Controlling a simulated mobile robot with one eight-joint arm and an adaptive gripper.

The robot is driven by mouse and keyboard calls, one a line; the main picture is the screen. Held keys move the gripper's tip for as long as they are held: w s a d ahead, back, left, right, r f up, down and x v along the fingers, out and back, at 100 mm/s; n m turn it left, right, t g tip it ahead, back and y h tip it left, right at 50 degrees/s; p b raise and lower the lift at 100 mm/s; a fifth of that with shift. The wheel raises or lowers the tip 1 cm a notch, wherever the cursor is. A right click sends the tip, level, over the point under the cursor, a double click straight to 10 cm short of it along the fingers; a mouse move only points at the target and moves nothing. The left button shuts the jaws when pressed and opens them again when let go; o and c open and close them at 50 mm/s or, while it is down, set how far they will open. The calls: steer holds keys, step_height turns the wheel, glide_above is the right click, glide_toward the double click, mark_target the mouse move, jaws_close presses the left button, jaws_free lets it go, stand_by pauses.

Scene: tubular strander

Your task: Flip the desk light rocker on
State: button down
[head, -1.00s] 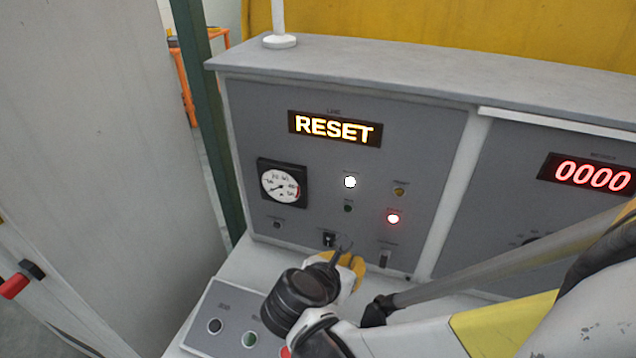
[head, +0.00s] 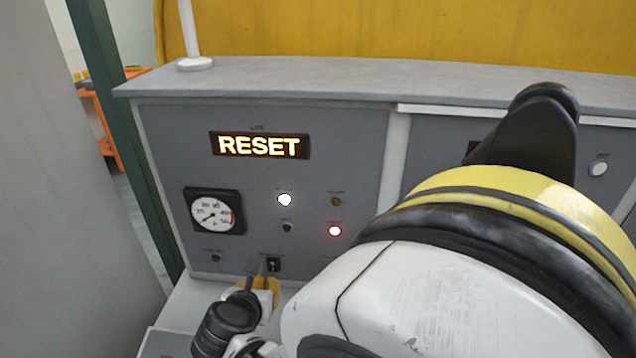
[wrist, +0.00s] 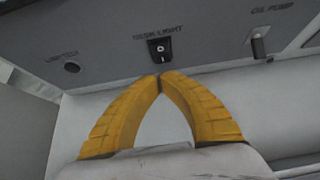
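The desk light rocker (wrist: 160,50) is a small black switch with white marks, under a "DESK LIGHT" label on the grey panel. It also shows in the head view (head: 274,264), low on the panel. My gripper (wrist: 160,83) has two yellow fingers with their tips together and nothing between them. The tips are just below the rocker in the wrist view; I cannot tell whether they touch the panel. In the head view my gripper (head: 266,284) is partly hidden by my own wrist.
A toggle marked "OIL PUMP" (wrist: 258,46) is right of the rocker and a round dark fitting (wrist: 71,67) is left. Above are a gauge (head: 213,212), a lit white lamp (head: 285,200), a lit red lamp (head: 335,231) and a RESET display (head: 259,145).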

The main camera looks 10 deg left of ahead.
mark_target(270, 269)
steer(key=shift+w+a+f, duration=0.1)
steer(key=shift+w, duration=0.9)
steer(key=shift+w+f+b, duration=0.3)
steer(key=shift+w+b, duration=0.2)
steer(key=shift+b, duration=0.1)
steer(key=shift+r, duration=0.1)
steer(key=shift+r+p, duration=0.6)
steer(key=shift+r, duration=0.25)
